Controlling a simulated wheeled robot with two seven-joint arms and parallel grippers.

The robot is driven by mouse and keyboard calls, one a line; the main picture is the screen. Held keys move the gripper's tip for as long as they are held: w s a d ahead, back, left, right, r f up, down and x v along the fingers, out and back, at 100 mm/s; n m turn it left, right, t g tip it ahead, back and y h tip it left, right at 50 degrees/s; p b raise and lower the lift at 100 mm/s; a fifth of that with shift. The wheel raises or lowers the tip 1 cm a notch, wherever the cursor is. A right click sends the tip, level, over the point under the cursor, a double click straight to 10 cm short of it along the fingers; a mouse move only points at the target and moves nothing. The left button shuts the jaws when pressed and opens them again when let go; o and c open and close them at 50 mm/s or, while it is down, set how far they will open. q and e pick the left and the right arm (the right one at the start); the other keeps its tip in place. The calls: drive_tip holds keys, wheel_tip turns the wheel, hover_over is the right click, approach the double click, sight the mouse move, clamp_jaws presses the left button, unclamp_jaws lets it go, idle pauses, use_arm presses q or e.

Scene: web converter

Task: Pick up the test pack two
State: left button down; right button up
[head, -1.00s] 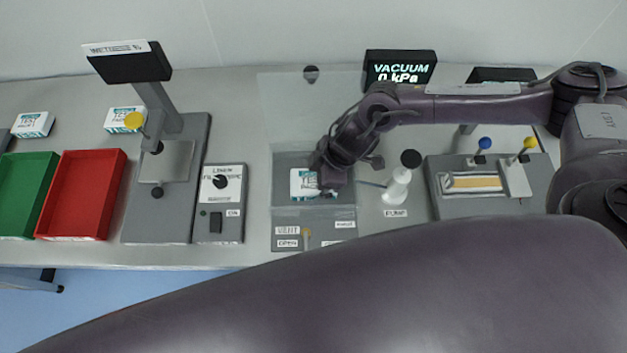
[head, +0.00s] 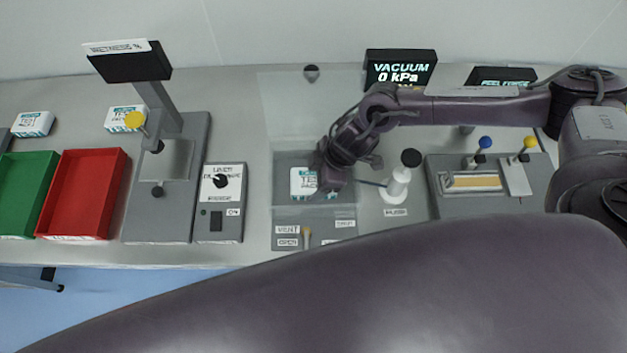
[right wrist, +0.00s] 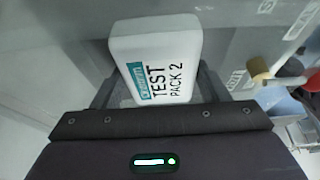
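Test pack two, a white box with a teal label, sits in the clear vacuum chamber (head: 283,212), left of my right gripper (head: 325,180). In the right wrist view, the pack (right wrist: 160,65) reads "TEST PACK 2" and lies between the two fingers of my right gripper (right wrist: 160,85), one along each side. Whether the fingers press on it is not clear. In the head view the gripper hides the pack's right edge. My left gripper is not in view; a large dark arm link of mine crosses the foreground.
Two other white packs lie on the bench, one at far left (head: 33,124) and one behind the wetness stand (head: 117,118). A green tray (head: 28,160) and red tray (head: 115,190) are at left. A white pump (head: 397,187) stands close right of the chamber.

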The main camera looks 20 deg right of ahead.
drive_tip(key=c, duration=0.5)
drive_tip(key=shift+c, duration=0.2)
drive_tip(key=shift+r, duration=0.1)
wheel_tip(320, 180, up, 20)
drive_tip(key=b, duration=0.3)
drive_tip(key=shift+r, duration=0.2)
